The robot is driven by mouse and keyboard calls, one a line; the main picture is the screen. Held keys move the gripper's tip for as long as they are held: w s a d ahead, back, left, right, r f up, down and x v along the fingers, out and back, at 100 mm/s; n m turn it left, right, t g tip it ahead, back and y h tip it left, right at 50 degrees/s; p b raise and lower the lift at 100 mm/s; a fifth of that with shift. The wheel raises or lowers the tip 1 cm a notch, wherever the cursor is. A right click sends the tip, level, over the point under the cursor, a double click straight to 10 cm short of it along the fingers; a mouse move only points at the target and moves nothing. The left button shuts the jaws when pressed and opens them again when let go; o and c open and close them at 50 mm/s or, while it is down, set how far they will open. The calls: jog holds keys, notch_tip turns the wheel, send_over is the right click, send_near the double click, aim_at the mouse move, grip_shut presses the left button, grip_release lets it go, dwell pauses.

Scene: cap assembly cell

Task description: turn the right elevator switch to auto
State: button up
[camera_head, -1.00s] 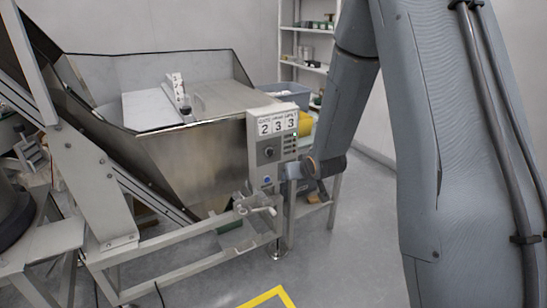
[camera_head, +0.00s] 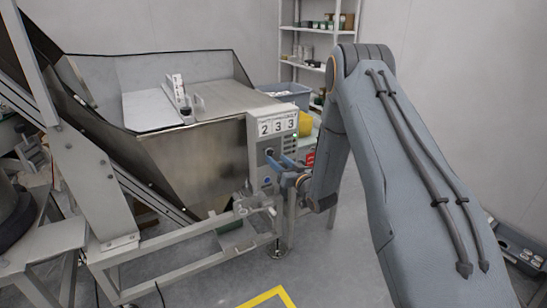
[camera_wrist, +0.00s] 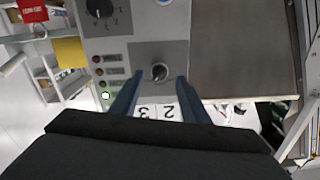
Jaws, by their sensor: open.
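The elevator control box (camera_head: 262,142) is a grey panel with a "2 3 3" label, mounted at the right front of the metal hopper. In the wrist view the panel appears upside down, with a rotary switch (camera_wrist: 159,72) on a grey plate between and beyond the fingertips. My gripper (camera_wrist: 157,88) is open, its two blue fingers pointing at the panel on either side of the switch's line, with nothing between them. Contact cannot be told.
A larger black dial (camera_wrist: 99,9) sits elsewhere on the panel, and a lit green lamp (camera_wrist: 105,96) is beside the switch plate. The hopper (camera_head: 195,155) stands left of the box. A shelf (camera_head: 312,60) stands behind. Floor in front is clear.

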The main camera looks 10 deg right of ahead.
aim_at(272, 155)
jog(key=shift+x, duration=1.85)
jog(key=c, duration=1.1)
jog(key=shift+o, duration=0.2)
jog(key=n+b, duration=0.1)
jog(key=n, duration=0.3)
jog(key=n+b, duration=0.1)
jog(key=n, duration=0.3)
jog(key=shift+n+b, duration=0.3)
jog(key=shift+b, duration=0.1)
